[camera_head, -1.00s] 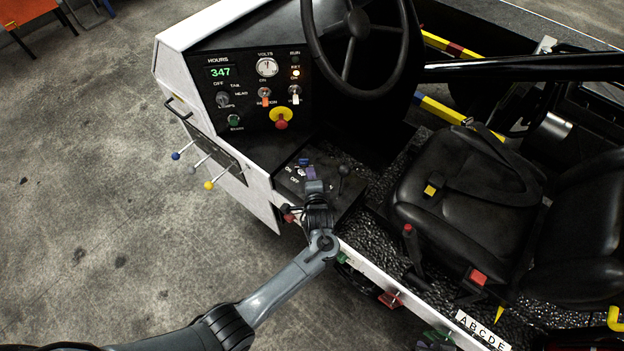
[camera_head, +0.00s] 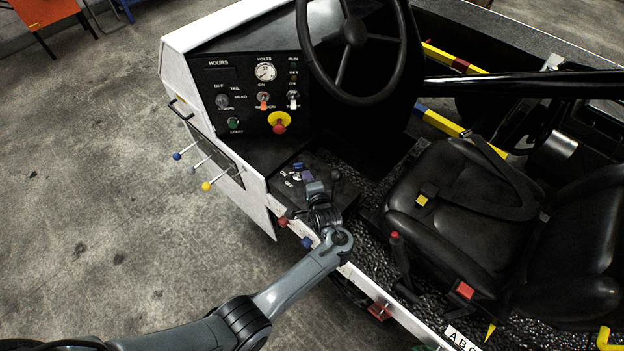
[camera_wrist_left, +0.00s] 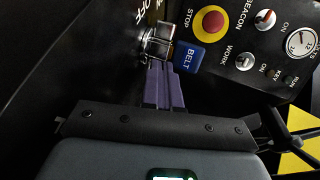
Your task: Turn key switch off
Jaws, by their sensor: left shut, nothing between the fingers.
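The key switch (camera_head: 297,180) is on the black side panel beside the seat, with ON and OFF labels next to it. In the left wrist view the metal key switch (camera_wrist_left: 154,42) shows beside a blue tag (camera_wrist_left: 188,57) marked BELT. My left gripper (camera_head: 308,177) is just beside the switch. Its purple fingers (camera_wrist_left: 162,88) are shut with nothing between them, and their tips are close to the key. I cannot tell whether they touch it. The fingers partly hide the switch. The hours display (camera_head: 221,73) is dark. My right gripper is not in view.
The dash holds a volts gauge (camera_head: 265,72), toggle switches and a red stop button (camera_head: 279,126) on yellow. A steering wheel (camera_head: 354,35) stands above. A black lever knob (camera_head: 335,174) is close to my left gripper. The black seat (camera_head: 460,195) is to the right.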

